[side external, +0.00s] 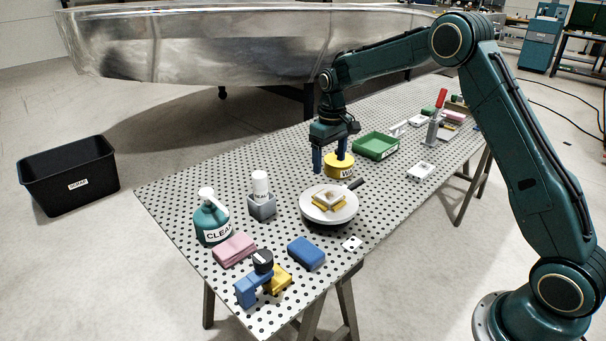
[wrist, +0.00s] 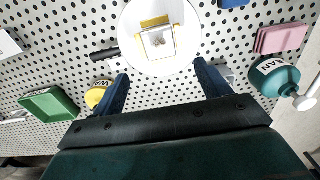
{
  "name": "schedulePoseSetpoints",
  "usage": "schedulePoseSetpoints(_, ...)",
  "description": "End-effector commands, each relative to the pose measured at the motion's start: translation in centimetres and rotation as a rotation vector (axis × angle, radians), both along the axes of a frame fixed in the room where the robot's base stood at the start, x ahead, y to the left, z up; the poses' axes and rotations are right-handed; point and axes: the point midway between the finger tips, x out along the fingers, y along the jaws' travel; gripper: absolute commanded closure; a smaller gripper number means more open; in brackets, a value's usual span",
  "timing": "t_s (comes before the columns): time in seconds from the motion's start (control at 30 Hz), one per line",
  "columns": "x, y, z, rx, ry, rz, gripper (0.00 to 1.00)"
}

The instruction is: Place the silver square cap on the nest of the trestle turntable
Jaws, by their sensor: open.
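The trestle turntable (side external: 311,213) is a round pale disc on the perforated table, with a dark handle at its back right. Its yellow nest (side external: 321,206) is at the disc's middle, and it also shows in the wrist view (wrist: 155,21). A silver square cap (side external: 331,196) lies on the nest between its yellow sides; it also shows in the wrist view (wrist: 152,38). Whether it is fully seated I cannot tell. My gripper (side external: 329,162) is open and empty, above and behind the turntable. In the wrist view its fingers (wrist: 160,75) are apart, clear of the cap.
A yellow tub (side external: 339,170) stands close to my fingers. A green tray (side external: 376,146) is farther back. A white-capped bottle on a grey block (side external: 262,206), a teal spray bottle (side external: 211,222), pink cloths (side external: 234,250) and a blue block (side external: 306,252) surround the turntable's front and left.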

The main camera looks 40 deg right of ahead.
Motion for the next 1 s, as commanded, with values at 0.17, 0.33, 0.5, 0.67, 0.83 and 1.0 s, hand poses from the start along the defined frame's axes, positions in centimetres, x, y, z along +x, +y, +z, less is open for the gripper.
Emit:
schedulePoseSetpoints(0.17, 0.0, 0.0, 1.5, -0.001, -0.001, -0.001, 0.24)
schedulePoseSetpoints(0.33, 0.0, 0.0, 2.0, -0.001, -0.001, -0.001, 0.24)
schedulePoseSetpoints(0.5, 0.0, 0.0, 2.0, -0.001, -0.001, -0.001, 0.24)
schedulePoseSetpoints(0.67, 0.0, 0.0, 2.0, -0.001, -0.001, -0.001, 0.24)
schedulePoseSetpoints(0.83, 0.0, 0.0, 2.0, -0.001, -0.001, -0.001, 0.24)
schedulePoseSetpoints(1.0, -0.4, 0.2, 2.7, -0.002, -0.010, 0.000, 0.24)
